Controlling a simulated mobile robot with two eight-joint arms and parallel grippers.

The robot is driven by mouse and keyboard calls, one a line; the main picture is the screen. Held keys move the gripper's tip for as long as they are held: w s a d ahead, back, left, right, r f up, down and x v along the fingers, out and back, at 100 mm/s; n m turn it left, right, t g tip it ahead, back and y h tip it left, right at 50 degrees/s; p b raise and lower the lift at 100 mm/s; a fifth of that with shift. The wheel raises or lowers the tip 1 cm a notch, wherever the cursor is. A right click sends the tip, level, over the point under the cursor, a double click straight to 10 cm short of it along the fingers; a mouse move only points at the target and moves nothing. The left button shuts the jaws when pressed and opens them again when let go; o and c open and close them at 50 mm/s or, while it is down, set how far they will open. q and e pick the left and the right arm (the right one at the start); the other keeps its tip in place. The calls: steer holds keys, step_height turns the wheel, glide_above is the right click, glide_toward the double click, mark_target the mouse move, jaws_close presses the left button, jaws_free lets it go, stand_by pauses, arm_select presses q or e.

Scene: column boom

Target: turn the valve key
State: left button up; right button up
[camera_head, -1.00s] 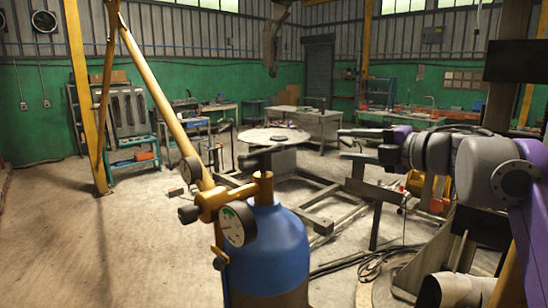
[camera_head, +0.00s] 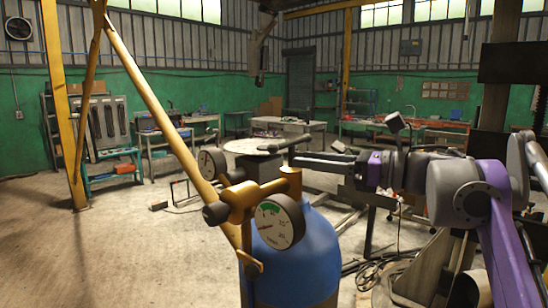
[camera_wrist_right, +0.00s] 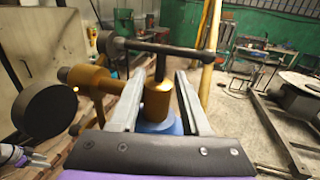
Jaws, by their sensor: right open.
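The valve key is a dark T-shaped bar (camera_head: 290,143) on top of the brass valve (camera_head: 288,182) of a blue cylinder (camera_head: 305,245). My right gripper (camera_head: 304,158) reaches in from the right, close to the key. In the right wrist view, the key's crossbar (camera_wrist_right: 190,50) runs across, with its stem (camera_wrist_right: 160,66) dropping to the brass valve (camera_wrist_right: 158,100). The open right fingers (camera_wrist_right: 159,80) appear on either side of the stem and valve, with gaps visible. I cannot tell whether either finger touches the key.
A pressure gauge (camera_head: 279,221) and brass regulator (camera_head: 238,203) sit beside the valve. A round table (camera_head: 250,146) and metal frames stand beyond. Cables (camera_head: 370,270) lie on the floor; open floor is at left.

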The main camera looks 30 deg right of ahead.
steer(key=x, duration=0.7)
steer(key=shift+a, duration=0.1)
jaws_close()
